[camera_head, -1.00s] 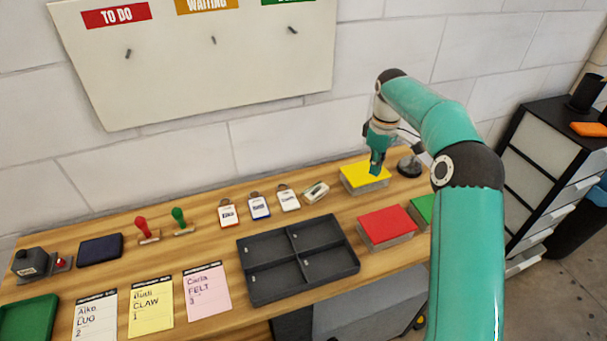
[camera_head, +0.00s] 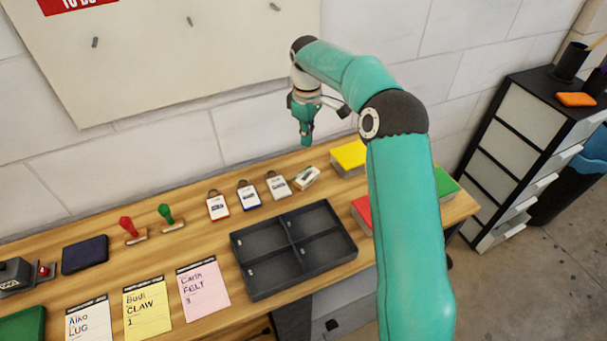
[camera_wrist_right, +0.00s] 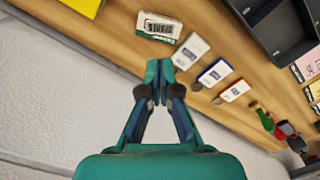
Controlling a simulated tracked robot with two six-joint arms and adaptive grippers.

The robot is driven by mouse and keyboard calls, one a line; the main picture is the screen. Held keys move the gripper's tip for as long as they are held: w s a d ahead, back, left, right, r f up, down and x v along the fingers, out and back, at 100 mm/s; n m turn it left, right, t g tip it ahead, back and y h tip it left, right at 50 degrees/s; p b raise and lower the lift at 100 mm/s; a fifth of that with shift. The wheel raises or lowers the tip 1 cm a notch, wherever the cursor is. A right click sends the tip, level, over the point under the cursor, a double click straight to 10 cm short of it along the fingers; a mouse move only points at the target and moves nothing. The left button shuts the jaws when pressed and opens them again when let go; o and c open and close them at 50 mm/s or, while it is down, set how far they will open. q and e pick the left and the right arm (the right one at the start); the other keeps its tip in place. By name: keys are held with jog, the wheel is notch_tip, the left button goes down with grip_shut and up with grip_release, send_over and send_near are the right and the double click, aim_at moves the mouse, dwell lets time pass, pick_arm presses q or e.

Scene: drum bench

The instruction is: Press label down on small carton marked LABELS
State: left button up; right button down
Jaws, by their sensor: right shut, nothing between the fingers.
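The small carton (camera_head: 306,178) is a white and green box lying at the back of the bench, between the name tags and the yellow-topped stack. In the right wrist view the carton (camera_wrist_right: 159,27) has a barcode-like label on its top; its lettering is too small to read. My right gripper (camera_head: 305,141) is shut and empty, above and apart from the carton, near the wall. In the right wrist view the closed fingertips (camera_wrist_right: 158,68) point toward the bench edge just short of the carton. My left gripper is not in view.
Three name tags (camera_head: 248,196) lie left of the carton. A yellow-topped stack (camera_head: 348,156) stands right of it. A dark divided tray (camera_head: 243,272) lies in front. Red and green stamps (camera_head: 166,216) and several paper cards (camera_head: 147,308) lie further left.

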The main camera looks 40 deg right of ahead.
jog(key=shift+s, duration=0.2)
jog(key=shift+f, duration=0.1)
jog(key=b, duration=0.6)
send_over(308, 176)
notch_tip(308, 176, down, 7)
jog(key=shift+a+f, duration=0.1)
jog(key=shift+f, duration=0.05)
jog(key=shift+f+b, duration=1.55)
jog(key=shift+f, duration=0.9)
dwell(2.1)
jog(key=shift+r, duration=0.1)
dwell(0.6)
jog(key=shift+r+p, duration=0.55)
jog(key=shift+p, duration=0.15)
